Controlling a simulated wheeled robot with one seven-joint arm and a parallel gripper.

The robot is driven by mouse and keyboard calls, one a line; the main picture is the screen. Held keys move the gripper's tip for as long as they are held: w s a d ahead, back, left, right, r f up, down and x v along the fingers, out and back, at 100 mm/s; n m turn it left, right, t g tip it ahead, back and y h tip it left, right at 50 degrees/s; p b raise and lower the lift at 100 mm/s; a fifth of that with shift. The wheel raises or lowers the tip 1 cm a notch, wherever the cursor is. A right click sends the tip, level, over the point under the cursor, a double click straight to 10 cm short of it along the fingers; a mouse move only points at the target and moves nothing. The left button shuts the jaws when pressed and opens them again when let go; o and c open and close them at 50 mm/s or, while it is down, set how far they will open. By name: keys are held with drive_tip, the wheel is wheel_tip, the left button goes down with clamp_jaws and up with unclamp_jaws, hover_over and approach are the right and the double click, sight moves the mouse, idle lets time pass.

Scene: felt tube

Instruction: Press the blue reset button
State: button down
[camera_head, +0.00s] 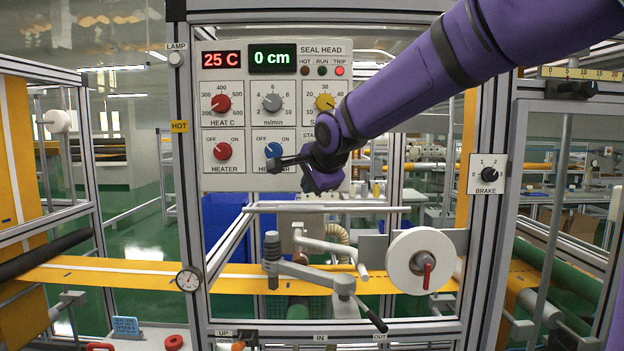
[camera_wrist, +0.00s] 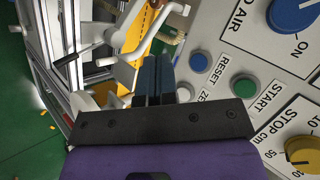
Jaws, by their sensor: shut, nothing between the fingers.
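The blue reset button (camera_wrist: 199,62), labelled RESET, shows on the grey panel in the wrist view. In the head view my arm and gripper hide its part of the panel. My gripper (camera_wrist: 153,62) is shut and empty, its two dark fingers side by side. In the wrist view the fingertips lie to the left of the reset button, with a gap in the picture; I cannot tell the depth to the panel. In the head view my gripper (camera_head: 276,164) is in front of the panel's lower part, pointing left.
The green START button (camera_wrist: 243,87) and a ZERO-type button (camera_wrist: 184,92), its label partly hidden, are close by. The control panel (camera_head: 249,124) has knobs, displays reading 25 C and 0 cm, and a lit red TRIP lamp (camera_head: 339,71). A crank (camera_head: 315,276) and white reel (camera_head: 405,262) stand below.

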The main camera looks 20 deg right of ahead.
drive_tip(key=w+d, duration=0.2)
drive_tip(key=w, duration=0.4)
drive_tip(key=shift+w, duration=0.1)
idle(2.0)
drive_tip(key=shift+w+d, duration=0.15)
drive_tip(key=shift+w, duration=0.2)
drive_tip(key=shift+w+d, duration=0.15)
drive_tip(key=shift+w, duration=0.25)
idle(0.8)
drive_tip(key=shift+s, duration=0.1)
drive_tip(key=shift+s+a, duration=0.25)
drive_tip(key=shift+s, duration=0.45)
drive_tip(key=shift+s+a, duration=0.25)
drive_tip(key=shift+s, duration=0.55)
drive_tip(key=shift+s+a, duration=0.3)
drive_tip(key=shift+s, duration=0.5)
drive_tip(key=shift+s+a, duration=0.25)
drive_tip(key=shift+s, duration=0.55)
